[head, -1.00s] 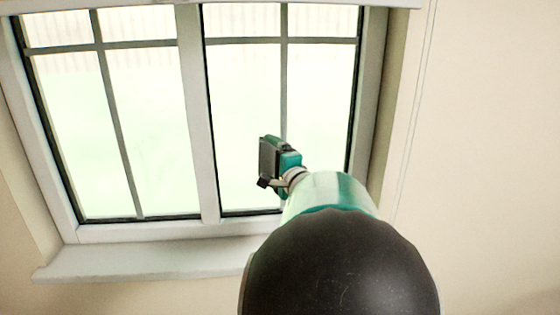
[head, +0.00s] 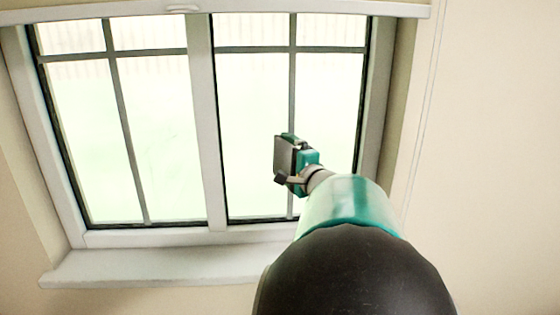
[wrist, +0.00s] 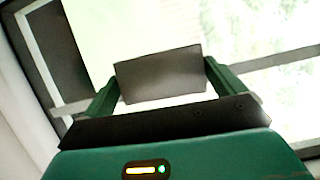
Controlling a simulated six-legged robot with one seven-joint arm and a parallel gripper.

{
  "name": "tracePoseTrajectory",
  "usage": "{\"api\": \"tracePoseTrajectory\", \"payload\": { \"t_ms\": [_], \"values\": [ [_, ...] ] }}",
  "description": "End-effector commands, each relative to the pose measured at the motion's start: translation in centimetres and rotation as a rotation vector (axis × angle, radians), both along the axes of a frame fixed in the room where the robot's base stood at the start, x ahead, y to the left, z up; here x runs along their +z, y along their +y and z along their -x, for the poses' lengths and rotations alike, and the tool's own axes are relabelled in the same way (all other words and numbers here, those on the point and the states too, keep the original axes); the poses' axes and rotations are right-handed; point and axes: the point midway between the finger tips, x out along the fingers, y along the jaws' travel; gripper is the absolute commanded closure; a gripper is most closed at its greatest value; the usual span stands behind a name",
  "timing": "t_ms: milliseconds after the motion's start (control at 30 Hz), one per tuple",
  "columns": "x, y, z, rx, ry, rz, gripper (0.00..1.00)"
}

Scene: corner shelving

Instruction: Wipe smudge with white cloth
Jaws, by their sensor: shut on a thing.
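My gripper (head: 298,156) is raised in front of the right-hand window sash in the head view. It is shut on a flat, rectangular, grey-looking cloth (head: 284,154), which faces left there. In the wrist view the cloth (wrist: 160,72) spans between the two green fingers and looks grey and shaded rather than white. The window glass (head: 250,110) lies behind it; I cannot tell whether the cloth touches the glass. I cannot make out a clear smudge. Faint small marks (head: 171,134) show on the left pane, but I cannot tell what they are.
A white window frame (head: 203,130) with grey glazing bars surrounds the panes. A white sill (head: 150,267) juts out below. The window recess has a side wall (head: 398,110) on the right, then plain cream wall (head: 490,150). The space before the left panes is clear.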

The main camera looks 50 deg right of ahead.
Motion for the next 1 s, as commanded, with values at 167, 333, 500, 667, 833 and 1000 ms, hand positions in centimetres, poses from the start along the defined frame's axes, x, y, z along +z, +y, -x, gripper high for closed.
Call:
{"api": "tracePoseTrajectory", "payload": {
  "t_ms": [167, 333, 500, 667, 833, 1000],
  "values": [
    [0.0, -0.8, 0.9, -0.004, 0.001, 0.001, 0.24],
    [0.0, -1.2, 1.3, -0.005, 0.001, 0.001, 0.24],
    [0.0, -2.0, 2.4, -0.005, 0.001, 0.001, 0.24],
    [0.0, -2.8, 3.3, -0.004, 0.0, 0.0, 0.24],
    [0.0, -3.1, 3.8, -0.003, 0.001, 0.001, 0.24],
    [0.0, -3.7, 4.4, -0.002, 0.001, 0.0, 0.24]
  ]
}}
